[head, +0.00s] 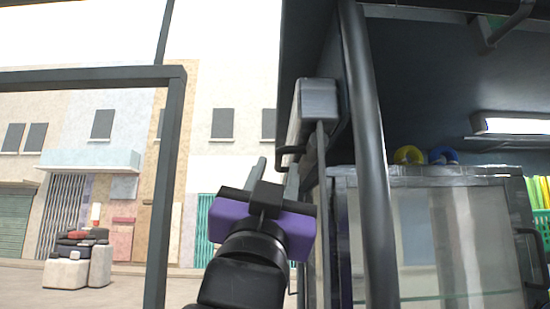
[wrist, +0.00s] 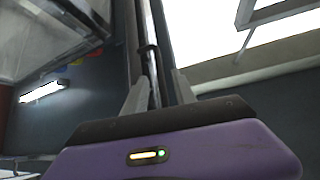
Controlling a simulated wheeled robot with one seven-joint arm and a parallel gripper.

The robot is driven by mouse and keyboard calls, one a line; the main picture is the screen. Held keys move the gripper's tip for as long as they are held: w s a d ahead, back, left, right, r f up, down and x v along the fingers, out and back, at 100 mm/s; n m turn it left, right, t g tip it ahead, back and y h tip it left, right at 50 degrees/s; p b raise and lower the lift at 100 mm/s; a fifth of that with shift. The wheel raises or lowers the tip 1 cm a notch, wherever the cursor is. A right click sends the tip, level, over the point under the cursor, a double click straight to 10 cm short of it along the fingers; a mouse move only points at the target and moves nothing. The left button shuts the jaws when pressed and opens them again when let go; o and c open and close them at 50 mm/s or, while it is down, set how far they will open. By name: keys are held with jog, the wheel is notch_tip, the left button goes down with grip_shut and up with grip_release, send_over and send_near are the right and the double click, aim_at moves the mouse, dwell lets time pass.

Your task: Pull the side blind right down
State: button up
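What looks like the side blind's grey housing (head: 318,98) hangs high beside the stall's post, seen almost end-on. A dark handle-like bar (head: 290,151) sticks out at its lower left. No blind cloth can be clearly told hanging below it. My gripper (head: 275,174), with a purple body, points upward just below and left of this bar. Its two grey fingers are apart, with nothing visibly held. In the wrist view my gripper (wrist: 159,92) is open, and a thin rod (wrist: 152,55) with a dark collar shows beyond the fingers; I cannot tell whether it lies between them.
A dark round post (head: 368,150) stands right of my gripper, in front of a glass-sided cabinet (head: 440,240). Yellow and blue rings (head: 408,155) sit behind the cabinet's top. A dark frame (head: 170,180) stands at left. Open street lies between the frame and my arm.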

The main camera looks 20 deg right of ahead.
jog(key=shift+p+x, duration=0.3)
jog(key=shift+x, duration=0.85)
grip_shut()
dwell(0.6)
